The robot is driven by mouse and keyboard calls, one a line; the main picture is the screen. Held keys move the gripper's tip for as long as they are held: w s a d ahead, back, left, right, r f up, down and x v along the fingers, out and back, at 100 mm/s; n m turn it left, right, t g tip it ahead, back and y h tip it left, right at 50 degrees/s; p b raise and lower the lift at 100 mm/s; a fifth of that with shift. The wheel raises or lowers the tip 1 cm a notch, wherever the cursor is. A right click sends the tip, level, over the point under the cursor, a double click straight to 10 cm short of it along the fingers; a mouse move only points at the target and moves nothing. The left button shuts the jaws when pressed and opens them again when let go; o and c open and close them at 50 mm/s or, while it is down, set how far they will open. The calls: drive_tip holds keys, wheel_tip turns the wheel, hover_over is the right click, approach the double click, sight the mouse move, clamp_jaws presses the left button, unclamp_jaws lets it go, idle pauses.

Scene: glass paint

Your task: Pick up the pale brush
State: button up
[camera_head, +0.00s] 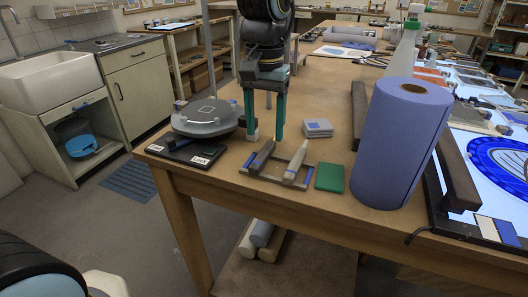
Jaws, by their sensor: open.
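The pale brush (297,160) lies near the front edge of the wooden table, on the right part of a small grey and brown holder, its narrow end pointing away from me. My gripper (265,136) points down just behind and to the left of the brush. Its two teal fingers are apart, with nothing visible between them. The fingertips look apart from the brush; their exact height above the table is hard to tell.
A green block (329,177) lies right of the brush, and pale square tiles (318,128) lie behind it. A tall blue roll (402,145) stands to the right. A grey round device (204,117) sits on a black plate at left. Glass work lies on a lit panel (460,165) at far right.

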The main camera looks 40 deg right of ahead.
sight(264, 151)
drive_tip(key=shift+f+p, duration=0.85)
drive_tip(key=shift+f, duration=1.8)
clamp_jaws()
